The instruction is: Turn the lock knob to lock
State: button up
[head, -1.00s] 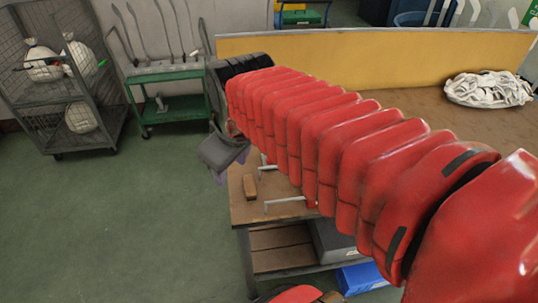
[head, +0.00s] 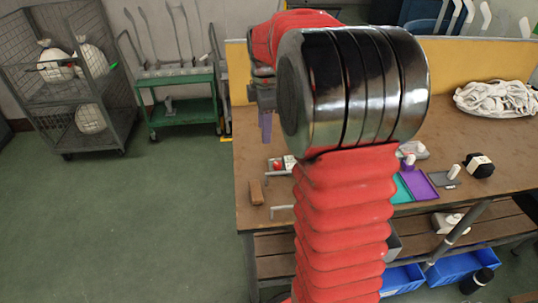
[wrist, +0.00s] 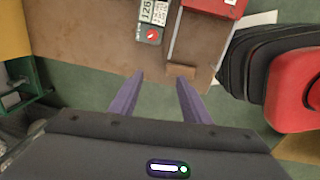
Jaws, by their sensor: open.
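A small red round knob with a pale mark (wrist: 152,34) sits on a grey device with a white label (wrist: 153,12) at the top of the wrist view. It also shows as a red spot on the bench in the head view (head: 278,166). I take it to be the lock knob. My gripper (wrist: 160,76) has two purple fingers, apart and empty. Their tips are below the knob in the picture and not touching it. In the head view the fingers (head: 266,126) hang above the bench's left part, partly hidden by my arm.
A brown block (head: 256,192) lies near the bench's left edge, with metal handles close by. Purple tray (head: 419,186), dark items and white rope (head: 497,98) are to the right. A yellow panel (head: 461,67) backs the bench. Open green floor lies left.

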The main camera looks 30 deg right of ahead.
aim_at(277, 162)
jog(key=w+d+f+n+g, duration=0.1)
jog(key=w+d+f+n, duration=0.2)
jog(key=d+f, duration=0.2)
jog(key=shift+d+f, duration=0.3)
jog(key=shift+d, duration=0.7)
notch_tip(277, 162, down, 14)
jog(key=shift+r, duration=0.1)
jog(key=shift+c, duration=0.5)
jog(key=c, duration=0.9)
jog(key=shift+a, duration=0.2)
jog(key=shift+c, duration=0.2)
jog(key=shift+d+r, duration=0.1)
